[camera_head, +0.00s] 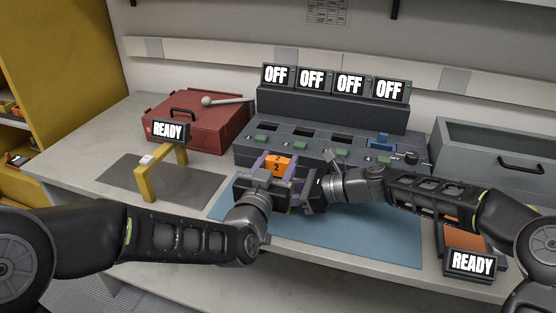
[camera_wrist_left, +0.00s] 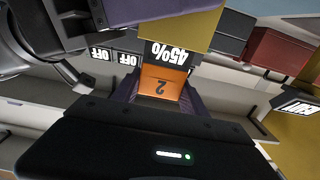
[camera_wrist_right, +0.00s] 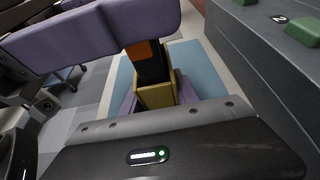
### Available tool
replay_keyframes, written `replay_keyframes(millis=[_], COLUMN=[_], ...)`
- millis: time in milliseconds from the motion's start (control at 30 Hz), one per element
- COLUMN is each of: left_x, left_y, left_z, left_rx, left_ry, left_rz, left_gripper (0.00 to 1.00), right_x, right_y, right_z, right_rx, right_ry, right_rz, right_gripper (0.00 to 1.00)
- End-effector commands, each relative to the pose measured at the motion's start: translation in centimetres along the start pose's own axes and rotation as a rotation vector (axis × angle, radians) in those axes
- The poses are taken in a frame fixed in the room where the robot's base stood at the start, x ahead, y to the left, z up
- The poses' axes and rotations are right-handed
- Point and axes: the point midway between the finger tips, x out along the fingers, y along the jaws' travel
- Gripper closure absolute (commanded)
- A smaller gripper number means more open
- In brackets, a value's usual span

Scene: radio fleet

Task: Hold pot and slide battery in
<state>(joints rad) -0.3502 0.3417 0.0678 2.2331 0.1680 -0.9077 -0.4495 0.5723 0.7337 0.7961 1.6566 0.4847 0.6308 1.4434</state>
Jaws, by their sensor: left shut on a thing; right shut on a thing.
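The battery, with an orange end marked 2 (camera_head: 275,162), is in my left gripper (camera_head: 266,178) above the blue mat. In the left wrist view, purple fingers flank its orange end (camera_wrist_left: 163,85), and a dark part reading 45% (camera_wrist_left: 170,52) meets the yellow pot (camera_wrist_left: 190,22). My right gripper (camera_head: 303,187) is shut on the pot, seen between purple fingers in the right wrist view (camera_wrist_right: 156,96). The battery's dark body (camera_wrist_right: 150,68) stands at the pot's mouth and appears partly inside. How deep it sits is hidden.
A blue mat (camera_head: 370,232) lies under the grippers. A grey console (camera_head: 240,151) with slots and several OFF screens stands behind. A yellow bracket (camera_head: 147,184) with a READY screen and a red toolbox (camera_head: 197,130) stand left. A grey drawer unit (camera_head: 500,155) stands right.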

Motion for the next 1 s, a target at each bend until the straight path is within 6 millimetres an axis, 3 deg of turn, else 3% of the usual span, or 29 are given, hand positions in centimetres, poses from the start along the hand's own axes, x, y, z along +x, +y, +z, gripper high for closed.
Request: replay_keyframes(millis=[1000], left_x=[0.0], left_y=[0.0], left_z=[2.5], left_rx=[0.000], left_ry=[0.000], left_rz=[0.000], left_gripper=[0.96], right_x=[0.0], right_y=[0.0], right_z=[0.0], right_rx=[0.000], right_ry=[0.000], right_rz=[0.000], right_gripper=[1.00])
